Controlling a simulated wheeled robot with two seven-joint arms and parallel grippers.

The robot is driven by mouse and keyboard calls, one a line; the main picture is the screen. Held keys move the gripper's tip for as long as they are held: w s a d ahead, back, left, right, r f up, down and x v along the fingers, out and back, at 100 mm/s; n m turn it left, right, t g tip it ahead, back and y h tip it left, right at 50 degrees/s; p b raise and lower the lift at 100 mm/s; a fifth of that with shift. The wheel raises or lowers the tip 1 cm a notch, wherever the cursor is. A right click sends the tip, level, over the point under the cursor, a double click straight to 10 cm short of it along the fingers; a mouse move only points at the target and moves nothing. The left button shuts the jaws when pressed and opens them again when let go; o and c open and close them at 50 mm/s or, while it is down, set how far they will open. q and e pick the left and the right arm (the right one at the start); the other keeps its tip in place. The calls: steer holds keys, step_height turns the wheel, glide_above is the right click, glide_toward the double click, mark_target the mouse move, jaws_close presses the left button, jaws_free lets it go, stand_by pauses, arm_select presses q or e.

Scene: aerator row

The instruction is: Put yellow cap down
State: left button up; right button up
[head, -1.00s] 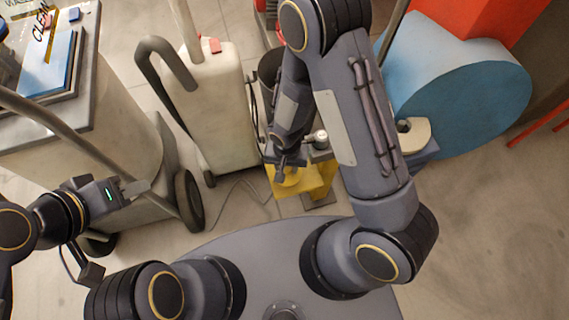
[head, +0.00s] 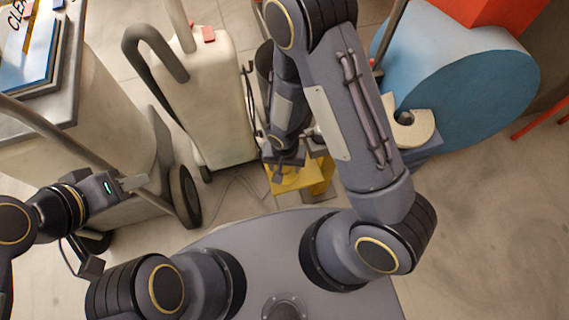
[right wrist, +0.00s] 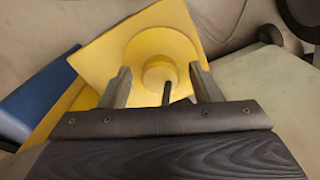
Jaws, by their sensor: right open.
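The yellow cap (right wrist: 158,48), round with a raised centre knob, rests on a square yellow surface (right wrist: 108,45) in the right wrist view. My right gripper (right wrist: 162,80) is open, its two fingers apart on either side of the knob; I cannot tell whether they touch it. In the head view, my right gripper (head: 286,160) is over the yellow stand (head: 297,182) and hides much of its top, cap included. My left gripper (head: 134,183) is away at the left, beside a grey cart; its jaw gap does not show clearly.
A cream wheeled machine (head: 205,100) stands behind and left of the yellow stand. A grey cart (head: 115,110) is at the left. A large blue drum (head: 475,80) is at the right. Bare floor (head: 480,220) lies at the lower right.

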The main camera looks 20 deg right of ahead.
step_height(320, 180, up, 13)
steer(key=p, duration=0.5)
steer(key=shift+f, duration=0.2)
step_height(320, 180, up, 9)
steer(key=t+y, duration=0.1)
steer(key=y, duration=0.1)
glide_above(285, 168)
steer(key=d, duration=0.3)
steer(key=s+d+r+t+y, duration=0.1)
steer(key=s+d+r+y, duration=0.15)
steer(key=r, duration=0.45)
steer(key=s+d+r+n+t, duration=0.2)
steer(key=s+d+r+t, duration=0.1)
steer(key=s+d+r, duration=0.2)
step_height(285, 168, up, 3)
steer(key=shift+s+d+f+n+t+h, duration=0.15)
steer(key=shift+s+n+t+h, duration=0.2)
steer(key=shift+s, duration=0.85)
